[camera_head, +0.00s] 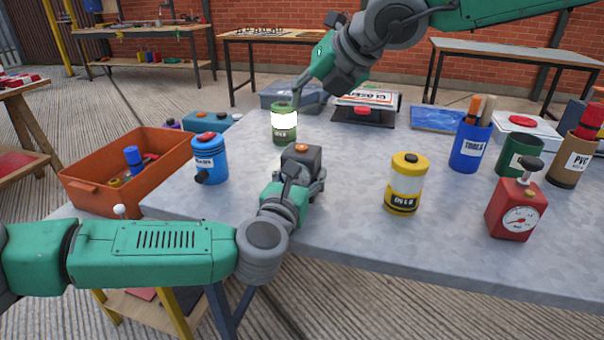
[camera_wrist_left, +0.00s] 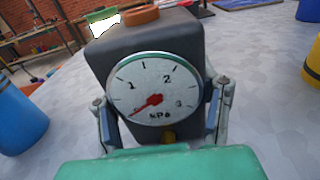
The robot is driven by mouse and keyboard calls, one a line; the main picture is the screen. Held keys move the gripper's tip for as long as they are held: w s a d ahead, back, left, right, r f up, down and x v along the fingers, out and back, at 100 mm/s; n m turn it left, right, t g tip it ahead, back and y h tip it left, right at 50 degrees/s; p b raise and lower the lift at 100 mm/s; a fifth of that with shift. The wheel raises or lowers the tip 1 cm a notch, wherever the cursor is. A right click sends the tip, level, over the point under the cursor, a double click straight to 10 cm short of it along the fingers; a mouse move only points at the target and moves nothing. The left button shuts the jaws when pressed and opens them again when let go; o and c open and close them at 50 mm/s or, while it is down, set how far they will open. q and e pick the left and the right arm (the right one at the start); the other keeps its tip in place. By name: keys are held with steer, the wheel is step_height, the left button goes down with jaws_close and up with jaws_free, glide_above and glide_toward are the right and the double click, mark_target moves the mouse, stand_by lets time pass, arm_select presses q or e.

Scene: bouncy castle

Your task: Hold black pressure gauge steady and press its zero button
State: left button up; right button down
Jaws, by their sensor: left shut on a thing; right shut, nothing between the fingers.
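The black pressure gauge (camera_head: 312,160) stands near the middle of the grey table in the head view. Its orange zero button (camera_head: 302,147) is on top; it also shows in the left wrist view (camera_wrist_left: 142,14). In that view the gauge's white dial (camera_wrist_left: 154,85) faces the camera, its red needle pointing to the lower left. My left gripper (camera_head: 288,197) is shut on the gauge, with a finger on each side of its body. My right gripper (camera_head: 297,90) is shut and empty, above and behind the gauge, its tip close to the green lantern and apart from the button.
The green lantern (camera_head: 284,134) stands behind the gauge. A blue canister (camera_head: 209,160) is left of it, beside an orange crate (camera_head: 92,196). The table between gauge and yellow canister is clear.

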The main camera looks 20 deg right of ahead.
arm_select(q)
steer(key=shift+f, duration=0.2)
steer(key=o, duration=1.6)
steer(key=shift+s, duration=0.1)
